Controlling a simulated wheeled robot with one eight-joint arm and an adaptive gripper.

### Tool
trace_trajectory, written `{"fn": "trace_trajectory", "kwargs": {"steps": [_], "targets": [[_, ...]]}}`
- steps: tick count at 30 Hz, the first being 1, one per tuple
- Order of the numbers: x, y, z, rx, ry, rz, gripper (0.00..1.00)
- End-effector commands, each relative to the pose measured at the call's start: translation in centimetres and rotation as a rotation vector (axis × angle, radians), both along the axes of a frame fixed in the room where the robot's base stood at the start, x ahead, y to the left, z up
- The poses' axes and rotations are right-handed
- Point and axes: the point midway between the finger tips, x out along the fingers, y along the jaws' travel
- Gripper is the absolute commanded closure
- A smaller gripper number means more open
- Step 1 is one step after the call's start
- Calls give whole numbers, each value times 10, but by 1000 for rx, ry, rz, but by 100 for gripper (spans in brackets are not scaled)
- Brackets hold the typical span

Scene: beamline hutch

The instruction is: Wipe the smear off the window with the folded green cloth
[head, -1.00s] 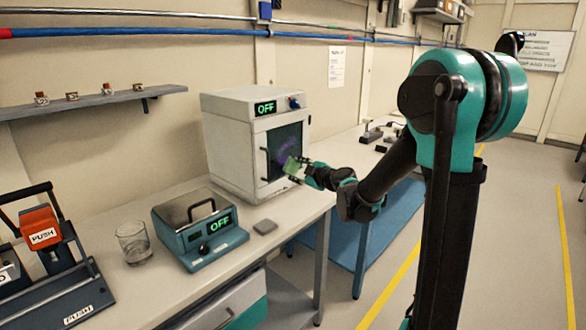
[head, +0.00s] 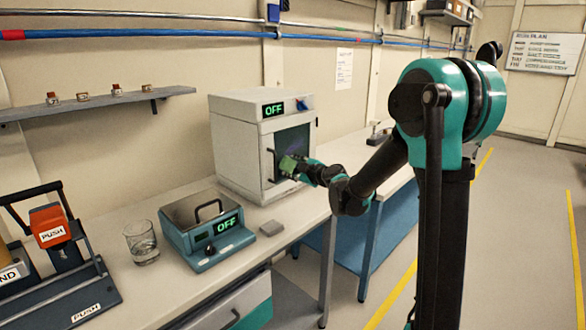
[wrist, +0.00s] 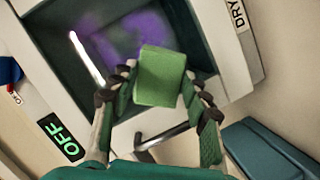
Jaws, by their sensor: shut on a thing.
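My gripper (wrist: 158,88) is shut on the folded green cloth (wrist: 160,76), which sits between its two fingertips. In the head view the cloth (head: 289,166) is in front of the lower left part of the dark window (head: 294,143) on the white cabinet oven (head: 234,135). In the wrist view the window (wrist: 85,22) carries a purple smear (wrist: 142,36), partly hidden behind the cloth and one fingertip. I cannot tell whether the cloth touches the glass.
The oven's door handle (wrist: 162,137) is close to my gripper. A push device (head: 62,265) stands at the left.

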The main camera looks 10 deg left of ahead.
Motion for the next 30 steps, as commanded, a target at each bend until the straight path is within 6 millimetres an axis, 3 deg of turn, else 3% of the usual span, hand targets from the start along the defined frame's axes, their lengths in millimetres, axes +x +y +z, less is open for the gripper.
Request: {"fn": "trace_trajectory", "kwargs": {"steps": [30], "targets": [[8, 10, 0, 0, 0, 0, 77]]}}
